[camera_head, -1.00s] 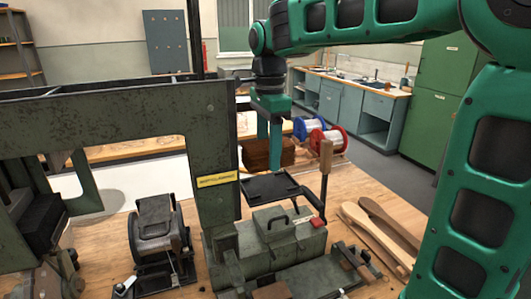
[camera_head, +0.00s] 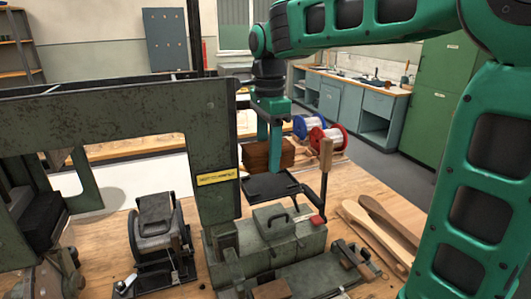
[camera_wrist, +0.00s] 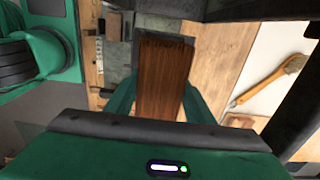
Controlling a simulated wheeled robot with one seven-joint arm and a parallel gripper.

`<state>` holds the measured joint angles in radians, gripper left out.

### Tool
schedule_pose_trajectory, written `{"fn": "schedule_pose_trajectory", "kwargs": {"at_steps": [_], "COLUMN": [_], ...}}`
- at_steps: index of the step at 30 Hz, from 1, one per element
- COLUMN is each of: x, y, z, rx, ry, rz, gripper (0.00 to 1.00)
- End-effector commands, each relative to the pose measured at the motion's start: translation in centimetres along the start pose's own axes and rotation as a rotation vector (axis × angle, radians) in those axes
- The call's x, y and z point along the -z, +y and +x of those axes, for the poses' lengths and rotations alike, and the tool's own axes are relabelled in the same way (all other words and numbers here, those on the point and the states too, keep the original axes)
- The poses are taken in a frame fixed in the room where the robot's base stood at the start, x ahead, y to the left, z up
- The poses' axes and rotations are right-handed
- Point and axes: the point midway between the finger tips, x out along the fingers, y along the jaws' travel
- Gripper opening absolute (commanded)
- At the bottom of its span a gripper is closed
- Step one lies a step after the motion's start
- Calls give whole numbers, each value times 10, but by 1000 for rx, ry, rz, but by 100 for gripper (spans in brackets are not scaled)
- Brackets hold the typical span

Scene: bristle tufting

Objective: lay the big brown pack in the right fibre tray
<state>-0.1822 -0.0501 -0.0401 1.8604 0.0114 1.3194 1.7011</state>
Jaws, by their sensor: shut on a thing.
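My gripper (camera_head: 270,160) is shut on the big brown pack (camera_head: 255,157), a block of brown fibres. In the wrist view, the pack (camera_wrist: 165,75) stands out between my two green fingers (camera_wrist: 160,100). In the head view, a finger crosses in front of the pack. A dark, shallow tray (camera_head: 272,189) on the green machine lies just below and in front of the pack in the picture. I cannot tell the height of the gap. No second fibre tray can be made out clearly.
The green machine frame (camera_head: 213,150) rises close left of my gripper. A crank with a wooden handle (camera_head: 326,155) stands right of the tray. Blue and red wire spools (camera_head: 328,137) sit behind. Wooden paddles (camera_head: 375,225) lie on the bench at right.

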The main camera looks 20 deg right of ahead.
Motion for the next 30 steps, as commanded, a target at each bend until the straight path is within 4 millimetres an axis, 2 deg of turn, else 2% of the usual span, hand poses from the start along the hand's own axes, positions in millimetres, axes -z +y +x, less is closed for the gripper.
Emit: {"fn": "schedule_pose_trajectory", "kwargs": {"at_steps": [23,24,26,30], "x": [0,0,0,0], "y": [0,0,0,0], "z": [7,7,7,7], "rx": [0,0,0,0], "ry": [0,0,0,0], "rz": [0,0,0,0], "gripper": [26,56,70,70]}}
